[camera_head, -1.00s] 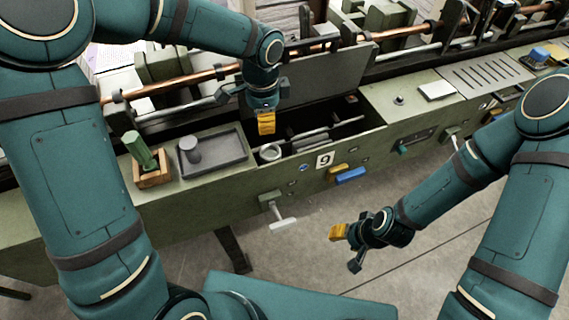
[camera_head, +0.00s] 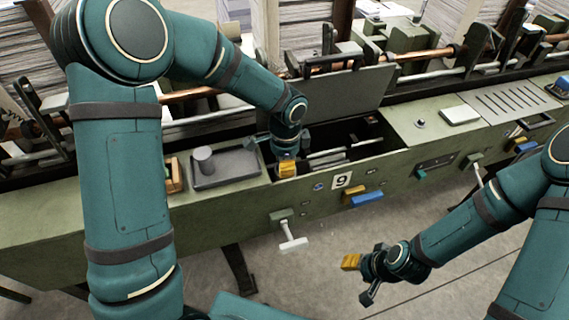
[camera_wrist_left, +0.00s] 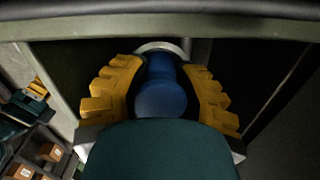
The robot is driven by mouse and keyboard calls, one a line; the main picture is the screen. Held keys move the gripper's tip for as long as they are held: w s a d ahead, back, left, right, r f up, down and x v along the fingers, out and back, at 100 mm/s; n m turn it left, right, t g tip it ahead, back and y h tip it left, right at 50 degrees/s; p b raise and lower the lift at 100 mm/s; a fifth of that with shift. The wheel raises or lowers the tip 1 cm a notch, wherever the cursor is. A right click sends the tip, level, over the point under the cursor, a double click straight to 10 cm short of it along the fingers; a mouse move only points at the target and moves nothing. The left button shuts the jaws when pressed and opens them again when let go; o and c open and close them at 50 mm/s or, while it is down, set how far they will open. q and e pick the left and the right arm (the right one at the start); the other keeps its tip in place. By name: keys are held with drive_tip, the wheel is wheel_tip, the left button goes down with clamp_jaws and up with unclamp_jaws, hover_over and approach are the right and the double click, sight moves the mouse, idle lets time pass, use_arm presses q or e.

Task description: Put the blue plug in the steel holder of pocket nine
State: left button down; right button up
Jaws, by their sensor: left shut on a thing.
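The blue plug (camera_wrist_left: 160,92) is between the yellow fingers of my left gripper (camera_wrist_left: 160,95), which is shut on it, in the left wrist view. The steel holder (camera_wrist_left: 160,46) shows as a pale ring at the plug's far end; I cannot tell whether the plug is inside it. In the head view my left gripper (camera_head: 287,168) is low at the left end of the open pocket marked nine (camera_head: 341,181), hiding plug and holder. My right gripper (camera_head: 358,277) is open and empty, out in front of the machine.
A dark tray (camera_head: 238,177) with a grey cylinder (camera_head: 203,158) sits left of the pocket. A wooden block (camera_head: 173,178) is partly hidden by my left arm. The raised pocket lid (camera_head: 345,98) stands behind. A white-handled lever (camera_head: 292,238) sticks out below.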

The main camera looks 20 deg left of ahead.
use_arm(q)
drive_tip(key=shift+f, duration=0.3)
drive_tip(key=c, duration=0.7)
unclamp_jaws()
drive_tip(key=shift+r, duration=0.55)
wheel_tip(320, 180, up, 12)
drive_tip(key=p, duration=0.2)
drive_tip(key=shift+d+f+p, duration=0.1)
drive_tip(key=shift+f+p, duration=0.05)
drive_tip(key=shift+p, duration=0.25)
